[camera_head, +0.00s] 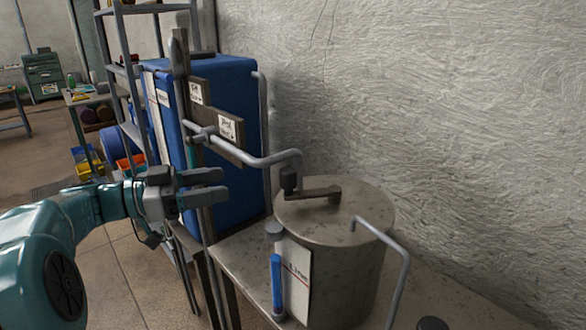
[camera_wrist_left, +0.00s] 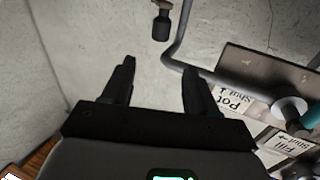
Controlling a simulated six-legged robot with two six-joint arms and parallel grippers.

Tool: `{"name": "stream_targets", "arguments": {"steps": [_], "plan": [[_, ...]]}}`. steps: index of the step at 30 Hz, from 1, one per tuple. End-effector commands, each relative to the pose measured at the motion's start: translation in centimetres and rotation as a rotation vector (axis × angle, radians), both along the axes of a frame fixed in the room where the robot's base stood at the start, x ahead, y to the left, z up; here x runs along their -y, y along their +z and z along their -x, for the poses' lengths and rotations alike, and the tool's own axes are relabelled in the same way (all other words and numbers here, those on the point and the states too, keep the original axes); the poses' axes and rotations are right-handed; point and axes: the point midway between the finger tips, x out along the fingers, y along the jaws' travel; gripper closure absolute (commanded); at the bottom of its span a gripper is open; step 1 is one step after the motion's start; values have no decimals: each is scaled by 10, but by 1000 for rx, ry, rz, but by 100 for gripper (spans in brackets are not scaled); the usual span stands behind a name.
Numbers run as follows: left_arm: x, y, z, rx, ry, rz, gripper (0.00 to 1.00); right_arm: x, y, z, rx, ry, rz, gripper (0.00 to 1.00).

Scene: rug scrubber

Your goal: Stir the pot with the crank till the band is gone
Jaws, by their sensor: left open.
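The pot (camera_head: 345,270) is a grey metal cylinder with a flat lid, standing on a bench against the wall. The crank (camera_head: 320,194) is a dark brown arm lying across the top of its lid. A gauge tube with blue in it (camera_head: 277,280) stands at the pot's front left, beside a white card (camera_head: 298,280). I cannot make out a band. My left gripper (camera_head: 224,187) is open and empty, left of the pot and apart from the crank. Its two fingers also show in the left wrist view (camera_wrist_left: 158,80), with nothing between them. My right gripper is not in view.
A blue tank (camera_head: 232,85) stands behind my left gripper. A bent grey pipe (camera_head: 402,275) rises at the pot's right. Open floor lies left.

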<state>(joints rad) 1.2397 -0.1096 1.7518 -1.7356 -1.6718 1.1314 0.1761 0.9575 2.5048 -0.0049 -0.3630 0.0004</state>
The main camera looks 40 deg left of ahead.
Motion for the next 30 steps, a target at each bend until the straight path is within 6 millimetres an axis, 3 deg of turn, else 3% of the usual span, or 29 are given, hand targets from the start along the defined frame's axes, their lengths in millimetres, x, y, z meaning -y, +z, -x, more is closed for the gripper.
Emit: {"name": "stream_targets", "arguments": {"steps": [15,21,30], "plan": [[58,2,-110,0,-12,3,42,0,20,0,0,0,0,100],[68,0,-132,0,-9,1,42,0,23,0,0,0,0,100],[70,0,-137,1,-6,0,42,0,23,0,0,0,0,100]]}}
